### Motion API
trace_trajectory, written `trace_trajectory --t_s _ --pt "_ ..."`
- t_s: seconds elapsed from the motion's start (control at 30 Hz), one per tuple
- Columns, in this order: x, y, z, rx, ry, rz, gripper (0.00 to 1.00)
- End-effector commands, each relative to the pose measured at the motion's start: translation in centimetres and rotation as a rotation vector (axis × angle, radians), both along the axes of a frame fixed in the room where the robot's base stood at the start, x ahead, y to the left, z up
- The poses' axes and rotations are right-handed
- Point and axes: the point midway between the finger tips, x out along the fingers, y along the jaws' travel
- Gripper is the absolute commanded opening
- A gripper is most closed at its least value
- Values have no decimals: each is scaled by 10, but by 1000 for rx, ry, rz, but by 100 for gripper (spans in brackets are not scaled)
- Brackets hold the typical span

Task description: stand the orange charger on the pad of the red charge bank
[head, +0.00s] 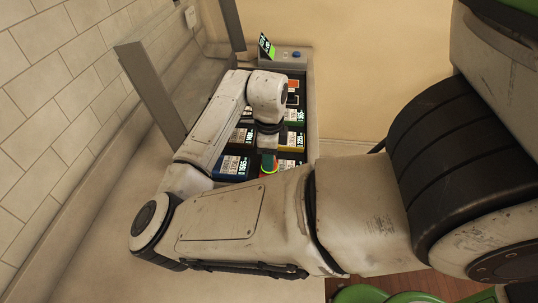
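My arm reaches across the bench, and its wrist bends down over a group of dark units with coloured edges and white labels. My gripper (268,163) points down among them at the near side; its fingers are mostly hidden, so I cannot tell whether it is open or shut. Small yellow, red and green bits show at its tip, too small to identify. A small orange patch (293,84) shows on a dark unit at the far right; I cannot tell whether it is the orange charger. I cannot make out the red charge bank or its pad.
A blue-edged unit (231,167) sits at the near left and a yellow-edged one (291,140) at the right. A grey box (285,60) with a green display (267,47) stands behind. Grey posts (150,93) and a tiled wall (60,90) bound the left.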

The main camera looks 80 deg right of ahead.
Motion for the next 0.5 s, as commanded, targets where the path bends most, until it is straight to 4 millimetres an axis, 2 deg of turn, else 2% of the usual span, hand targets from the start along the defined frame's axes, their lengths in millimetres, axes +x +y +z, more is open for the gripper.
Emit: trace_trajectory --t_s 0.03,0.13,0.5 --pt "0 0 0 0 0 0 47" --pt "0 0 0 0 0 0 56" --pt "0 0 7 -1 0 -1 57"
